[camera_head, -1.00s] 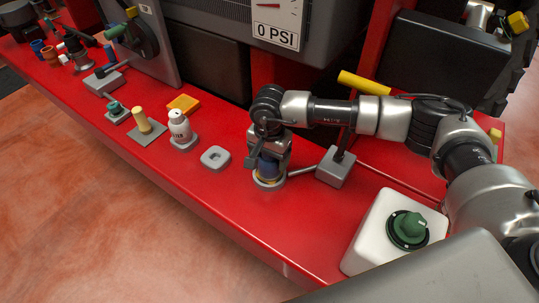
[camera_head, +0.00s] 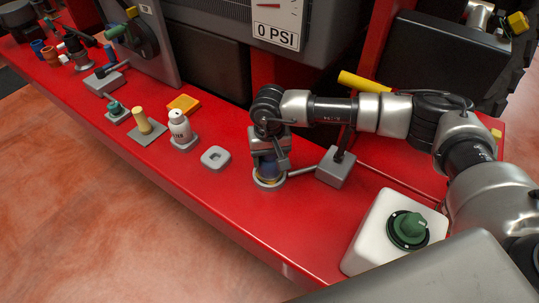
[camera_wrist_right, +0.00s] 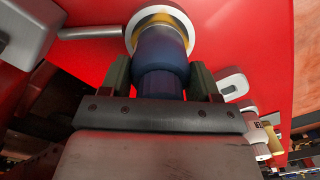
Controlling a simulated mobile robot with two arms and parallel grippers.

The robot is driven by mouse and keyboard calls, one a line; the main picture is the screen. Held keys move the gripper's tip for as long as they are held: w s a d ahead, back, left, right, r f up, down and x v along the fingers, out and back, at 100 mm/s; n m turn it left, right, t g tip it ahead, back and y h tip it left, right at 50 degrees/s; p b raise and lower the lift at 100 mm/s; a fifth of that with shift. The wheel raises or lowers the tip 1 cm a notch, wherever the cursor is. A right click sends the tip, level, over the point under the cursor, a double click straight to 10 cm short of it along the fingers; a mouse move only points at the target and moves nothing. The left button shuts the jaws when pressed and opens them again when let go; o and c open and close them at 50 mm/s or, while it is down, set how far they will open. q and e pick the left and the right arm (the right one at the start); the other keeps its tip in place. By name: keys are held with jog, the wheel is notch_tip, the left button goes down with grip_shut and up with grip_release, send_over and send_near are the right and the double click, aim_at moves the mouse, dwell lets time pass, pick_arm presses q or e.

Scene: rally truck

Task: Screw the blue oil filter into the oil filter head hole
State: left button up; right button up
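The blue oil filter (camera_wrist_right: 162,52) is upside down in the right wrist view, its far end at a pale round ring with a yellowish inside, the oil filter head (camera_wrist_right: 133,36). In the head view the grey ring of the filter head (camera_head: 270,186) sits on the red surface, with a little of the filter showing just above it. My right gripper (camera_wrist_right: 160,75) is shut on the filter, one finger on each side, and points down over the ring (camera_head: 270,165). How deep the filter sits in the hole is hidden. My left gripper is not in view.
A grey block (camera_head: 335,172) with a rod joins the ring on the right. A white container with a green cap (camera_head: 408,229) stands at the right front.

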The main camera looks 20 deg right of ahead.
jog(key=m, duration=1.2)
jog(key=shift+f, duration=0.1)
jog(key=o, duration=0.5)
jog(key=n, duration=1.2)
